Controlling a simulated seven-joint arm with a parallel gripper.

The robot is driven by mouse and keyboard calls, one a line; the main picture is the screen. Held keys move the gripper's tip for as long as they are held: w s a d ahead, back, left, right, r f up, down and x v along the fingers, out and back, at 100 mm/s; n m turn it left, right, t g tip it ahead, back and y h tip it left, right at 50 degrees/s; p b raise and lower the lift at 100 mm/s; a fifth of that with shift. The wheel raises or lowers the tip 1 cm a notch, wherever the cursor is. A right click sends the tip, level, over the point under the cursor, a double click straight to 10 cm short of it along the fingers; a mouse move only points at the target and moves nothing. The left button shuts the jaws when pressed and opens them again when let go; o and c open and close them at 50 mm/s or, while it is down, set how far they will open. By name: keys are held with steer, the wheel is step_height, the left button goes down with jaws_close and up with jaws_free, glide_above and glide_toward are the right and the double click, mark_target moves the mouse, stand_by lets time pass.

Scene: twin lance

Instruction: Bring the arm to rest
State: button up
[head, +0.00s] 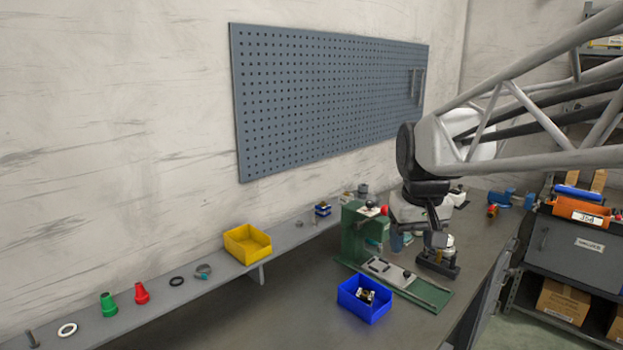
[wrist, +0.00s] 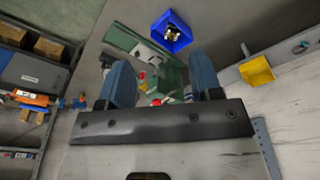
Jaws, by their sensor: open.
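My gripper is at the right of the head view, where my arm comes in from the right edge over the workbench (head: 310,300); its fingers are hard to make out there. In the wrist view my gripper (wrist: 164,88) shows two blue fingers spread wide apart, with nothing held between them. Beyond the fingers lies a green fixture (wrist: 128,40) on the bench, which also shows in the head view (head: 358,228) close beside my arm. Whether my gripper touches anything is hidden in the head view.
A blue bin (head: 364,312) with small parts stands in front of the fixture. A yellow bin (head: 247,245), a green piece (head: 109,305) and a red piece (head: 141,293) sit on a narrow shelf along the wall. A shelving unit (head: 570,262) stands at the right. The bench's front left is clear.

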steer(key=s+f, duration=0.4)
steer(key=s, duration=0.6)
steer(key=s+f+m, duration=0.1)
steer(key=s+f, duration=0.4)
steer(key=s, duration=0.5)
steer(key=shift+m+t, duration=0.3)
steer(key=shift+t, duration=0.1)
